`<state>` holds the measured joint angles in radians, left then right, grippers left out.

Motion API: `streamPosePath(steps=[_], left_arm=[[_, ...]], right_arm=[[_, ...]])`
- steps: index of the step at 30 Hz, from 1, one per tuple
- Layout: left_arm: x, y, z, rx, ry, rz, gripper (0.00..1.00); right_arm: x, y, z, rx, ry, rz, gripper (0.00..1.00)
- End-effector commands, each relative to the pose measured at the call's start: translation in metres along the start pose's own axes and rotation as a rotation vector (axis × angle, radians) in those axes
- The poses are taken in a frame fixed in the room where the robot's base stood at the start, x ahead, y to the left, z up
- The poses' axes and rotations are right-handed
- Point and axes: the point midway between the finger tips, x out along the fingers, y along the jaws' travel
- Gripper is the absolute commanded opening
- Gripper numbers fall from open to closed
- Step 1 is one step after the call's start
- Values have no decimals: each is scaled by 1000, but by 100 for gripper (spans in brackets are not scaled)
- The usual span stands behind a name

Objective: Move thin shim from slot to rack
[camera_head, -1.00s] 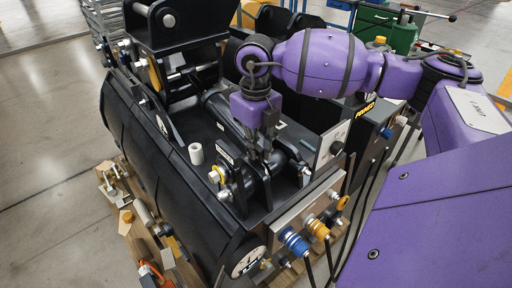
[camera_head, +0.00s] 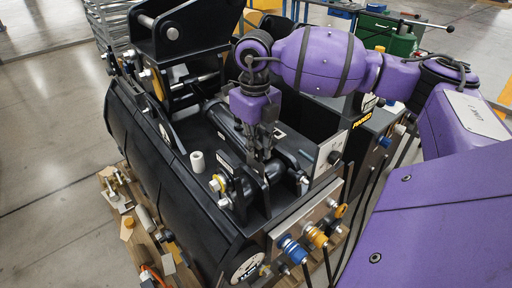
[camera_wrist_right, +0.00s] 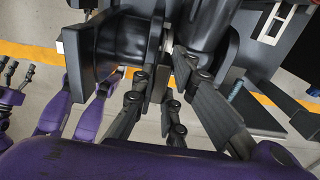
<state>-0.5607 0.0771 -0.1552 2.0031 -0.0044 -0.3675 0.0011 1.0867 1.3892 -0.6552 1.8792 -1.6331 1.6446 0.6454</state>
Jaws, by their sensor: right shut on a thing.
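My right gripper (camera_head: 262,154) points down among the black lugs and pin of the black coupler (camera_head: 180,165). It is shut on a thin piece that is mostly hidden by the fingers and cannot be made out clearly. In the right wrist view, the fingers of this gripper (camera_wrist_right: 166,76) come together beside a dark round part and a black plate. I cannot tell whether the shim is still inside its slot. I cannot clearly pick out the rack. Purple and dark jointed parts at the left of the wrist view may be my left gripper (camera_wrist_right: 17,75); its state is unclear.
A white cylinder (camera_head: 197,160) stands on the coupler's top. A metal plate with blue and gold fittings (camera_head: 305,228) is at its front right, with hoses hanging down. A wooden pallet (camera_head: 150,245) holds small parts at left. Open floor (camera_head: 45,150) lies further left.

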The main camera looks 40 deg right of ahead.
Motion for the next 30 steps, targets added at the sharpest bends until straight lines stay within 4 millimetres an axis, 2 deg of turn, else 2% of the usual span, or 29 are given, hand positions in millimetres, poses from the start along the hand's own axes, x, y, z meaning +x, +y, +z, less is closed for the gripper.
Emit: streamPosePath(steps=[14,30], left_arm=[[-8,-2,-5,-3,3,-5,64],[-7,-1,-32,-1,46,-2,64]], right_arm=[[-22,0,0,0,-3,1,0],[-43,1,0,-1,-4,1,0]])
